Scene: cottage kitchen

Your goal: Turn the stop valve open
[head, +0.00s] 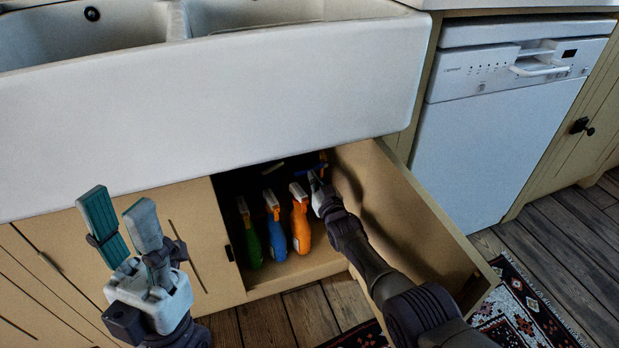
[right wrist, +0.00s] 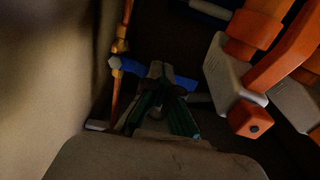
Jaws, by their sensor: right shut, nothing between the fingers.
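The stop valve (right wrist: 116,68) sits on an upright copper pipe at the back of the cupboard in the right wrist view. Its blue lever (right wrist: 132,68) points right, across the pipe. In the head view a bit of blue lever (head: 303,173) shows in the dark, beside my right gripper (head: 314,175). My right gripper is shut and empty, its fingertips at the lever in the right wrist view (right wrist: 163,72); they overlap it there, and I cannot tell if they touch. My left gripper (head: 120,206) is open and empty, outside, in front of the closed cupboard front.
Spray bottles stand inside: green (head: 250,240), blue (head: 275,237) and orange (head: 301,226), left of my right arm. The open cupboard door (head: 420,220) is to the right of that arm. The sink (head: 220,95) overhangs the opening. A white dishwasher (head: 480,140) stands further right.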

